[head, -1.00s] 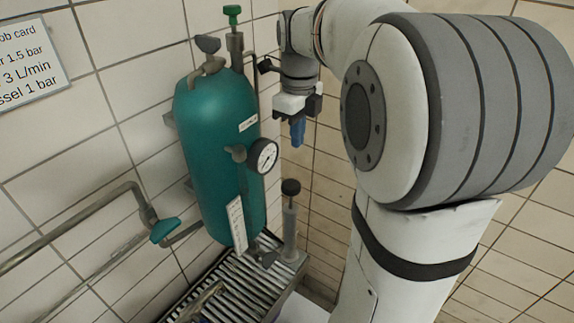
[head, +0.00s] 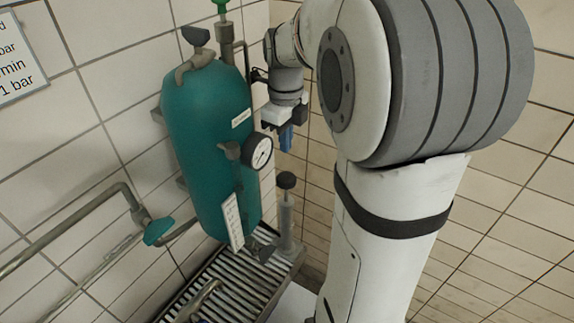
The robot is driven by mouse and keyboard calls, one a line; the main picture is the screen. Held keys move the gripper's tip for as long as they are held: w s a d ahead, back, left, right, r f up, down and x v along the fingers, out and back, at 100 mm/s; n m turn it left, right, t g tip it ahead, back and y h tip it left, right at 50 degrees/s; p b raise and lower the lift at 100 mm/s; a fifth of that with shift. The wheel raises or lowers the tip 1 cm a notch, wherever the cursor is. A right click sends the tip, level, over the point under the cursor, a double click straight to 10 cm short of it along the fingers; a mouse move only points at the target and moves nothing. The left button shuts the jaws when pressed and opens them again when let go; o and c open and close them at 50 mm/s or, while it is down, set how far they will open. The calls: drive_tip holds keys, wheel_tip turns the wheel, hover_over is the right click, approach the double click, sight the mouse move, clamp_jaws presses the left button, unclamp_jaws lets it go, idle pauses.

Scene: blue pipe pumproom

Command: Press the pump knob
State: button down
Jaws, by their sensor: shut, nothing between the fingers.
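The pump is a slim grey upright cylinder (head: 286,222) on the right edge of the slatted rack. Its round dark knob (head: 287,180) sits on top of a short rod. My gripper (head: 286,140) hangs above the knob with its blue fingers shut and pointing down. A gap shows between the fingertips and the knob. The fingers hold nothing. The pressure gauge (head: 259,151) on the green tank partly overlaps the view just left of the fingers.
The green tank (head: 205,140) stands close on the left, with grey and green valve handles on top. A slatted metal rack (head: 228,278) lies below. A pipe with a green lever (head: 158,231) runs along the left wall. Tiled walls close the corner behind.

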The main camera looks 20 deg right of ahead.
sight(286, 187)
wheel_tip(286, 187, down, 8)
drive_tip(key=shift+f+p, duration=0.25)
drive_tip(key=shift+p, duration=0.45)
wheel_tip(286, 187, down, 6)
drive_tip(key=b, duration=0.5)
drive_tip(key=shift+f, duration=0.15)
drive_tip(key=shift+s, duration=0.15)
wheel_tip(286, 187, up, 8)
drive_tip(key=shift+r, duration=0.2)
drive_tip(key=shift+r, duration=0.1)
idle(0.9)
